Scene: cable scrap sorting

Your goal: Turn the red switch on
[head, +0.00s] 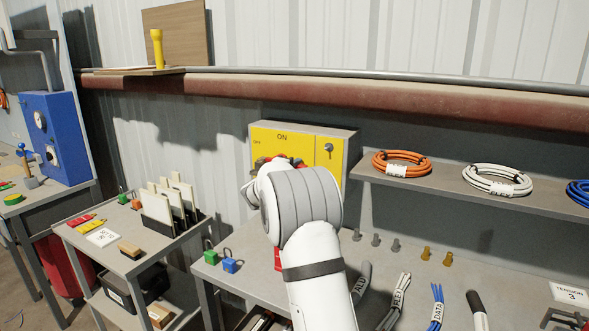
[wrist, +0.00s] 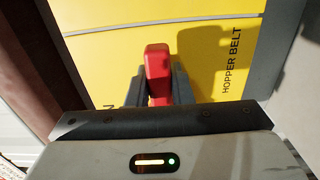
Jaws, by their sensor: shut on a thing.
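The red switch handle (wrist: 158,70) stands out from the yellow panel of a wall box (head: 300,140). My gripper (wrist: 158,88) is shut on it, with one dark finger on each side of the red handle. In the head view my white wrist covers most of the switch, and only bits of red show above it. The panel reads ON at the top and OFF at its left. The handle's exact angle between these marks is hard to tell. In the wrist view the panel (wrist: 110,50) also bears the words HOPPER BELT.
A small knob (head: 329,147) sits on the box's right part. A shelf (head: 450,188) with cable coils runs to the right. Below is a grey bench (head: 385,262) with labelled cables, small pegs and padlocks. A side table (head: 130,235) with upright panels stands left.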

